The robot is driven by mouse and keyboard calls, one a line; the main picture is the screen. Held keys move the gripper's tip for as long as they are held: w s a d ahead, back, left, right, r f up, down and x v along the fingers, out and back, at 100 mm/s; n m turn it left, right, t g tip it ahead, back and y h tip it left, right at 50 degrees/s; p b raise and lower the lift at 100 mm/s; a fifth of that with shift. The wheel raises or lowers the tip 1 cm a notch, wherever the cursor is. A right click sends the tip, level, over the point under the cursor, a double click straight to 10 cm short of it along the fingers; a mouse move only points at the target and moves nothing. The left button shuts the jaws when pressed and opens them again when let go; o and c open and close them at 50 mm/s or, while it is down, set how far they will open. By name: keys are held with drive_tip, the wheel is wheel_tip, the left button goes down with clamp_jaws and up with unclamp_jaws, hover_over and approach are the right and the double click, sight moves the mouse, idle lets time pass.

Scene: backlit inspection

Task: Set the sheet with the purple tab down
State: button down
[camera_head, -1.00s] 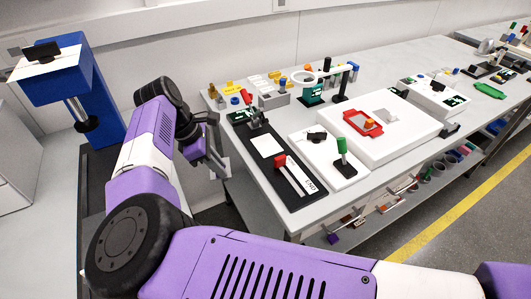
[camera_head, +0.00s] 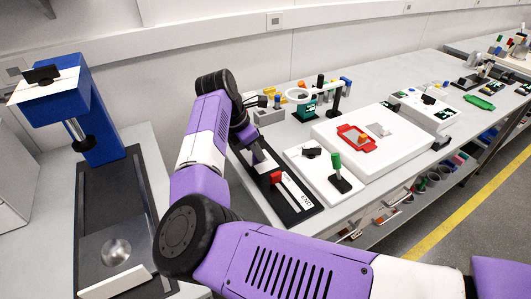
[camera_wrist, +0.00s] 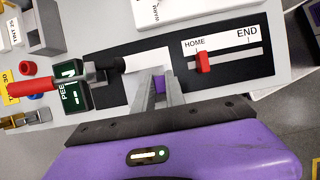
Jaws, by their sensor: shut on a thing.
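In the wrist view my gripper (camera_wrist: 158,90) is shut on the purple tab (camera_wrist: 158,83), of which only a small part shows between the fingers. The white sheet (camera_wrist: 147,63) extends beyond the fingertips over the black board (camera_wrist: 112,92). I cannot tell whether it touches the board. A black-tipped clamp with a red handle (camera_wrist: 34,86) reaches across beside the sheet's left end. In the head view my gripper (camera_head: 257,152) is over the board's far part, mostly hidden by my wrist.
A red slider (camera_wrist: 202,62) stands near HOME on the board, right of my gripper. A white plate with a green-handled post (camera_head: 337,165) and a white box with a red frame (camera_head: 342,140) stand to the right. A blue press (camera_head: 98,115) is at left.

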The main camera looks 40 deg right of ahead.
sight(252, 162)
drive_tip(key=d, duration=0.3)
drive_tip(key=shift+s, duration=0.4)
wheel_tip(252, 162, down, 3)
drive_tip(key=shift+s+r+p, duration=0.1)
drive_tip(key=shift+r+p, duration=0.1)
drive_tip(key=shift+p, duration=0.4)
drive_tip(key=shift+f, duration=0.65)
drive_tip(key=c, duration=1.4)
unclamp_jaws()
drive_tip(key=shift+r, duration=0.1)
drive_tip(key=b+v, duration=0.2)
drive_tip(key=v, duration=1)
drive_tip(key=shift+a+r, duration=0.1)
